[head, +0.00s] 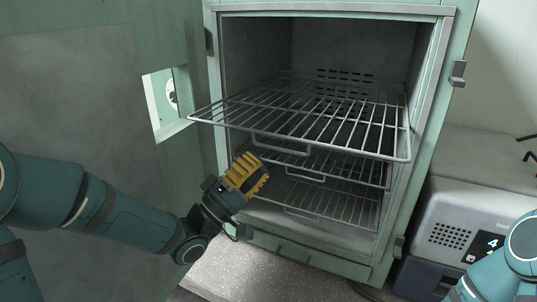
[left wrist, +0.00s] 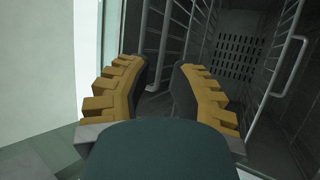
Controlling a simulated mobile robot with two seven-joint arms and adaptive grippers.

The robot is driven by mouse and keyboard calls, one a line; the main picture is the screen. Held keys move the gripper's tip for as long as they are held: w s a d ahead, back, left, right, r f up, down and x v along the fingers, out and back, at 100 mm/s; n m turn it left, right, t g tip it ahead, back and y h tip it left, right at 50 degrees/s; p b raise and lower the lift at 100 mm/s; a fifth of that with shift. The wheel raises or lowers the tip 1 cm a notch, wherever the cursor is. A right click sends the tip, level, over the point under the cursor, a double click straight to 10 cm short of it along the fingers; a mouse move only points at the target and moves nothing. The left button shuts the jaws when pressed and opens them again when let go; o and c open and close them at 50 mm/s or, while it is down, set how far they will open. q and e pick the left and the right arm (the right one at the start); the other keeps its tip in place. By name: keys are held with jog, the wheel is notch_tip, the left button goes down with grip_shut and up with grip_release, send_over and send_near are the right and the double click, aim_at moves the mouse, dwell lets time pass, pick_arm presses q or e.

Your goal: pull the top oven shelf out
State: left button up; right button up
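The top oven shelf (head: 300,112) is a wire rack that juts out past the front of the open oven (head: 232,60); its rear part is still inside. A wire handle (head: 281,145) hangs under its front edge. My left gripper (head: 254,168) is below and left of that handle, apart from it, in front of the lower shelves. Rack bars and a wire handle (left wrist: 287,66) show at the right there. My right gripper is out of view; only part of the right arm shows at lower right.
Two lower wire shelves, the middle one (head: 345,170) and the bottom one (head: 330,205), sit inside the oven. The open door (head: 90,90) with a latch opening stands at left. A grey instrument (head: 455,235) with a display is at right.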

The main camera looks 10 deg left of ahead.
pick_arm(q)
jog(key=v, duration=0.7)
jog(key=shift+s, duration=0.2)
jog(key=shift+f, duration=0.1)
